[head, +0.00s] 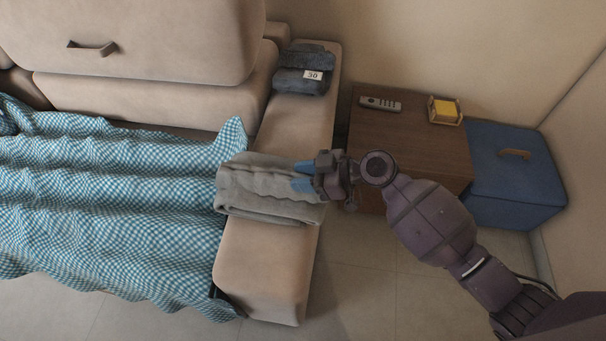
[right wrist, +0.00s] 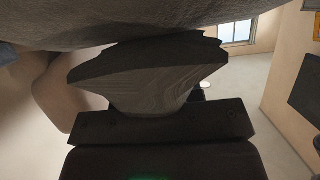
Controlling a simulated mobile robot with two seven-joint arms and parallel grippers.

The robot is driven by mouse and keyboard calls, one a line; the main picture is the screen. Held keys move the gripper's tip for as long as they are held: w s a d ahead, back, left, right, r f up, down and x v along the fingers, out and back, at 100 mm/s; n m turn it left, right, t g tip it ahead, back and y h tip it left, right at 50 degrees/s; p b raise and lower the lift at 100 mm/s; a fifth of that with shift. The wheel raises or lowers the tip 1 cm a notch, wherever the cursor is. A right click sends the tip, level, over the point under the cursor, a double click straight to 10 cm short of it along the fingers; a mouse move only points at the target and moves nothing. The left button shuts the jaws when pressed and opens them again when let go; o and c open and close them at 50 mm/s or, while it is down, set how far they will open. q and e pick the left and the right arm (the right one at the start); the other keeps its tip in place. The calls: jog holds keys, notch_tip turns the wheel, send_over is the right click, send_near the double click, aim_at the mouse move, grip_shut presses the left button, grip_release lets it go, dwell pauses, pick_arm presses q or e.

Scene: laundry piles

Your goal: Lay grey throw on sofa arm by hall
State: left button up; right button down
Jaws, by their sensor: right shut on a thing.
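The folded grey throw (head: 262,189) lies across the beige sofa arm (head: 262,262) in the head view, its left end reaching over the checked cloth side. My right gripper (head: 304,178) is shut on the throw's right edge, its blue fingertips at the cloth. In the right wrist view the throw (right wrist: 120,22) fills the top of the picture, close above the dark gripper parts. Whether the throw's full weight rests on the arm cannot be told. My left gripper is not in view.
A blue checked cloth (head: 110,205) covers the sofa seat. Folded dark jeans (head: 303,72) with a "30" tag lie at the back of the sofa arm.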

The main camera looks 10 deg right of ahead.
jog(key=shift+f, duration=0.15)
jog(key=c, duration=0.8)
grip_release()
jog(key=shift+d+r, duration=0.2)
jog(key=shift+r, duration=0.1)
jog(key=p+v, duration=0.1)
jog(key=v, duration=1)
jog(key=shift+s+d+r, duration=0.1)
jog(key=shift+s+d, duration=0.1)
jog(key=shift+d, duration=0.05)
